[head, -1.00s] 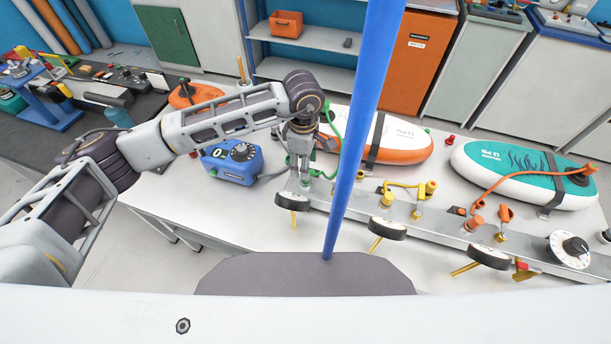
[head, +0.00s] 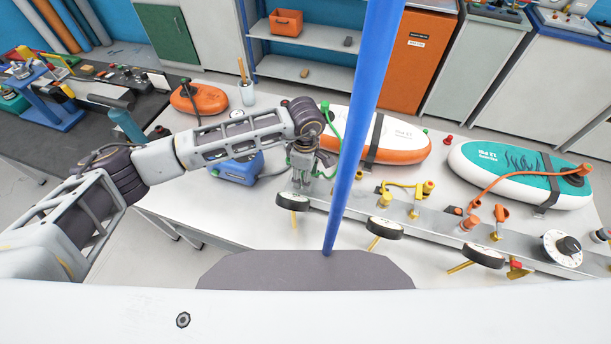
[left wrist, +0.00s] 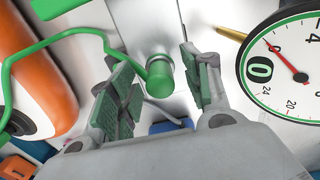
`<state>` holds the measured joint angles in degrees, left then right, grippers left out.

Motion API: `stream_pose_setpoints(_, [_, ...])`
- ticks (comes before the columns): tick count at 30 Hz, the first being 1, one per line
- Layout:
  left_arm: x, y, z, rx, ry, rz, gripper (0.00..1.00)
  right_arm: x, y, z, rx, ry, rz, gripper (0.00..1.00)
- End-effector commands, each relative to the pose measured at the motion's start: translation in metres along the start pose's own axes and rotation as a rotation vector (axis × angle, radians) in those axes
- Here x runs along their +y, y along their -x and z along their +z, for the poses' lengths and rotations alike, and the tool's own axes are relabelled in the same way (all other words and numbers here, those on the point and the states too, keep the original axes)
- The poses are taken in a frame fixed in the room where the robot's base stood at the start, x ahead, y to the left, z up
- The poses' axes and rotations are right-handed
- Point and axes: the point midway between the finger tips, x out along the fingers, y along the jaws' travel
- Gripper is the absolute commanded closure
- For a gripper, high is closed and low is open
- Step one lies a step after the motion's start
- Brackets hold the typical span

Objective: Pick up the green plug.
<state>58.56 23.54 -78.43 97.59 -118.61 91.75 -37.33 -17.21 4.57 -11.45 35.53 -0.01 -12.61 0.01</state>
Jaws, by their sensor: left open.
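The green plug (left wrist: 159,77) shows in the left wrist view as a short round green knob on a silver fitting, with a green hose (left wrist: 60,37) reaching it from the left. My left gripper (left wrist: 160,85) is open, with one green-padded finger on each side of the plug; I see gaps, not a grip. In the head view my left gripper (head: 303,168) points down at the left end of the metal rail (head: 340,203). There the gripper and wrist hide the plug, and the green hose (head: 332,140) shows beside them. My right gripper is not in view.
A round gauge (head: 292,201) stands close to my left gripper. Behind are a white-orange board (head: 400,142) and a white-teal board (head: 515,172). A blue box (head: 240,169) sits left of the gripper. A blue pole (head: 357,130) crosses the head view.

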Motion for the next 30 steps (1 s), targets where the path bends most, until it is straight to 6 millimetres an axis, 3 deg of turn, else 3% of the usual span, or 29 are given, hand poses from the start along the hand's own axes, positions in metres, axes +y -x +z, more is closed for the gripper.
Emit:
stream_pose_setpoints(8, [-0.0001, 0.0002, 0.0002, 0.0, 0.0, 0.0, 0.51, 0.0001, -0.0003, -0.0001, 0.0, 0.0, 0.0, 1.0])
stream_pose_setpoints(20, [-0.0001, 0.0003, 0.0001, 0.0, 0.0, 0.0, 1.0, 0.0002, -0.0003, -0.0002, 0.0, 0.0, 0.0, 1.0])
stream_pose_setpoints(30, [0.0003, 0.0027, 0.0001, 0.0, 0.0, 0.001, 1.0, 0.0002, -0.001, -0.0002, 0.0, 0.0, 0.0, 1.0])
